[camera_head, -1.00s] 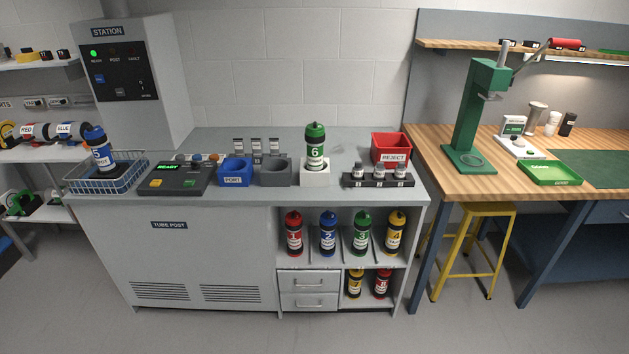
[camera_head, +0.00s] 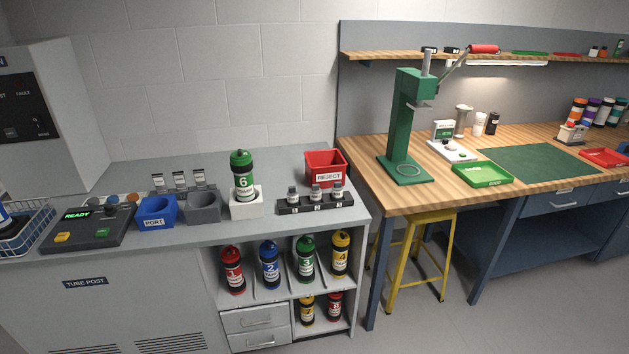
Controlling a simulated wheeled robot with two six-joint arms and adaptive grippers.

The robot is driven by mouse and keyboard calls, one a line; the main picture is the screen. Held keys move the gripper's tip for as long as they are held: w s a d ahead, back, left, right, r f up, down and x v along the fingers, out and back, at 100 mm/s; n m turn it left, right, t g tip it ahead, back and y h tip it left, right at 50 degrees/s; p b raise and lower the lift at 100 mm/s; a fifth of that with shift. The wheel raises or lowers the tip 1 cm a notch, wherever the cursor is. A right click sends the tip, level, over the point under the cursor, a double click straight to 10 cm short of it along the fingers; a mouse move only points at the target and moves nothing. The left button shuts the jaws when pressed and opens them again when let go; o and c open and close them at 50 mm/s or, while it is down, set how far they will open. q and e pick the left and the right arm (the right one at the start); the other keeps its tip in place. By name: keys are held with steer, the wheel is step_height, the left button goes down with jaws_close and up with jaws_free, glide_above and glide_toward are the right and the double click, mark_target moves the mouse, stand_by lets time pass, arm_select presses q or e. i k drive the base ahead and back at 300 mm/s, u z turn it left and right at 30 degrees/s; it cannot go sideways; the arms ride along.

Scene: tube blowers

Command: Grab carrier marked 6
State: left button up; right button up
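The carrier marked 6 (camera_head: 243,178) is a dark cylinder with a green cap, a green band and a white label. It stands upright in a white block holder (camera_head: 246,207) on the grey counter. Neither of my grippers shows in the head view.
On the grey counter (camera_head: 130,222) are the blue PORT cup (camera_head: 156,211), a grey cup (camera_head: 203,206), a black rack of small bottles (camera_head: 309,203) and the red REJECT bin (camera_head: 326,167). More carriers stand on shelves below. A yellow stool (camera_head: 415,255) stands under the wooden bench (camera_head: 400,200).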

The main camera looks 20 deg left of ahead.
mark_target(242, 169)
steer(key=z, duration=0.6)
steer(key=i, duration=1.1)
steer(key=u, duration=0.55)
steer(key=i, duration=1)
steer(key=u, duration=0.9)
